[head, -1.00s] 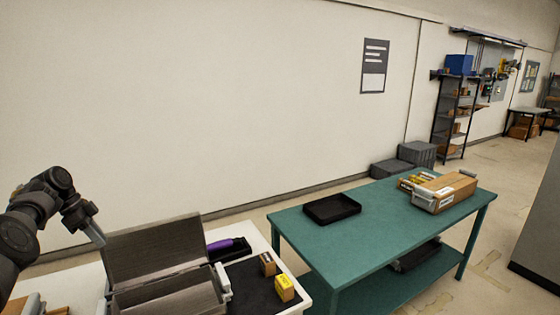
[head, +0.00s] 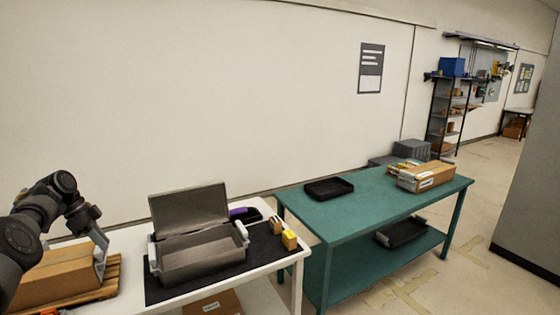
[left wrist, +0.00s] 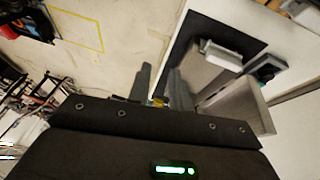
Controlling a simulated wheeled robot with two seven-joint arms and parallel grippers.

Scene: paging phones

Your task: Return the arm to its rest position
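My left arm comes in at the left of the head view, its gripper (head: 92,236) raised beside the open grey case (head: 203,259). In the left wrist view the two grey fingers (left wrist: 159,84) stand apart with nothing between them. The lidded grey case also shows in the left wrist view (left wrist: 233,105), beyond the fingers. My right arm and gripper are in no view.
The white table (head: 262,281) holds a black mat, a cardboard box (head: 55,277) on a pallet, a dark tray with a purple item, and small yellow blocks (head: 289,240). A green table (head: 355,211) with a black tray (head: 329,188) stands to the right.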

